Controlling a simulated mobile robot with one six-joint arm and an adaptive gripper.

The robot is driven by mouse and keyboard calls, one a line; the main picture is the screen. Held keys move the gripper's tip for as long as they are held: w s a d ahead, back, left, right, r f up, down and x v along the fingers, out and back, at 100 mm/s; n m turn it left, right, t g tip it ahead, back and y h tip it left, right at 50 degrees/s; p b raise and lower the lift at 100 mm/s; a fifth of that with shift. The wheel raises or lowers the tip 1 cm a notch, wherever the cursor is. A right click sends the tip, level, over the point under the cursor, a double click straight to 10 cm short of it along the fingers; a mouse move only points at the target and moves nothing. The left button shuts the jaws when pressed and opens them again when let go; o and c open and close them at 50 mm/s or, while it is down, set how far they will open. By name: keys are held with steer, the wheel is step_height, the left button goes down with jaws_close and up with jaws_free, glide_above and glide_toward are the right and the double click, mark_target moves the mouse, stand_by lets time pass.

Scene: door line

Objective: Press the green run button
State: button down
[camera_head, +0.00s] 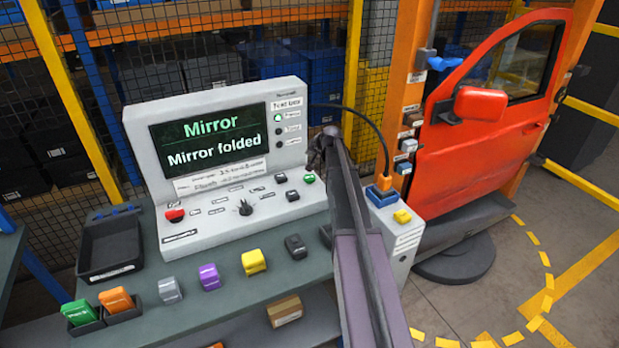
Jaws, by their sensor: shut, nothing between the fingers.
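The console (230,224) is grey, with a sloped panel below an upright screen (210,143) that reads "Mirror" and "Mirror folded". A small green-topped button (310,177) sits at the panel's upper right. My arm reaches in from the bottom, and its dark end with my gripper (318,153) shows just above and behind the green button in the picture. My gripper is shut and holds nothing. Its fingertips are small and partly hidden by my arm. I see a gap in the picture between it and the button, but the height above the panel is hard to judge.
Black buttons, a dark knob (245,207) and a red button (174,214) share the panel. Coloured blocks, including a yellow one (252,262), line the bench front. A black tray (110,247) stands left. A red car door (480,150) hangs at right, beyond a cable.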

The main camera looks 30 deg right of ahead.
mark_target(307, 175)
steer(key=shift+f, duration=0.1)
stand_by(0.3)
step_height(307, 175, down, 9)
steer(key=b, duration=0.8)
steer(key=shift+r+b, duration=0.2)
steer(key=shift+b, duration=0.2)
steer(key=shift+f+b, duration=0.9)
stand_by(2.3)
steer(key=shift+r, duration=0.2)
steer(key=shift+r+p, duration=0.75)
steer(key=shift+p, duration=0.15)
steer(key=shift+r+p, duration=2.5)
steer(key=shift+p, duration=0.05)
